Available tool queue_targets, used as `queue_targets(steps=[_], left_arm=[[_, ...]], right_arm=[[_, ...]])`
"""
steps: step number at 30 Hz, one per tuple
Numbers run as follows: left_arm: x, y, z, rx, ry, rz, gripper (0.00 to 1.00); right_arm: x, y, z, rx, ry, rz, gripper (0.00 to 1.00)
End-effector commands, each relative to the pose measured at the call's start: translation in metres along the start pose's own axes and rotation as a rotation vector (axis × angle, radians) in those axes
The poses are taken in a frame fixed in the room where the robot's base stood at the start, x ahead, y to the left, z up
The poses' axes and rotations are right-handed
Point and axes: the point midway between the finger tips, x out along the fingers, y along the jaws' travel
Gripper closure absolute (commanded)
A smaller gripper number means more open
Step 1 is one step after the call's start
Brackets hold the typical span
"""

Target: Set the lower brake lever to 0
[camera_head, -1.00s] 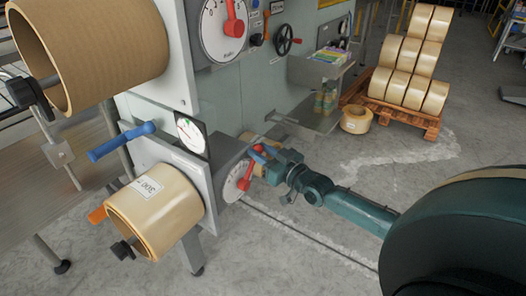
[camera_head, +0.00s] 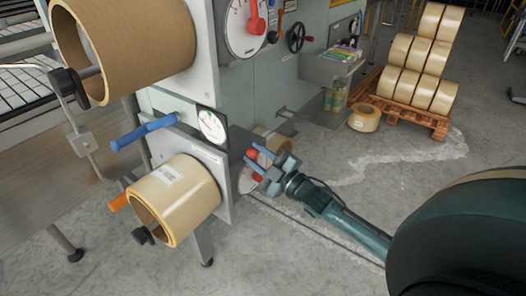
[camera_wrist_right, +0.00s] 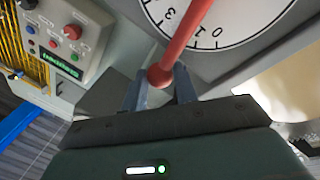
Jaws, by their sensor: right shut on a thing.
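The lower brake lever (camera_wrist_right: 186,40) is a red rod with a round knob. My left gripper is not in view.
An upper dial with a red lever (camera_head: 255,24) is above. A tape roll (camera_head: 175,200) and a blue handle (camera_head: 145,132) are left of the lower dial. A control box with buttons (camera_wrist_right: 60,35) shows in the wrist view.

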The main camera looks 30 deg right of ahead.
Motion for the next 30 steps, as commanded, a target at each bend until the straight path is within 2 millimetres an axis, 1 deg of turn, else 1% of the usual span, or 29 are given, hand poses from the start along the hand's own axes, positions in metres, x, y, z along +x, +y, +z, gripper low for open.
queue_targets(steps=[6, 15, 21, 30], left_arm=[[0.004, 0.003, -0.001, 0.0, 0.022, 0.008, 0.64], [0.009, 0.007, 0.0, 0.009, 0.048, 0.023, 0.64], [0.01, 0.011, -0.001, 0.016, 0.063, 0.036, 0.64], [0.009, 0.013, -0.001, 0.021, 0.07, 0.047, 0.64]], right_arm=[[-0.004, -0.019, -0.007, -0.209, 0.036, -0.008, 1.0], [-0.008, -0.041, -0.015, -0.445, 0.082, -0.018, 1.0], [-0.01, -0.051, -0.017, -0.55, 0.102, -0.022, 1.0], [-0.011, -0.056, -0.018, -0.621, 0.116, -0.024, 1.0]])
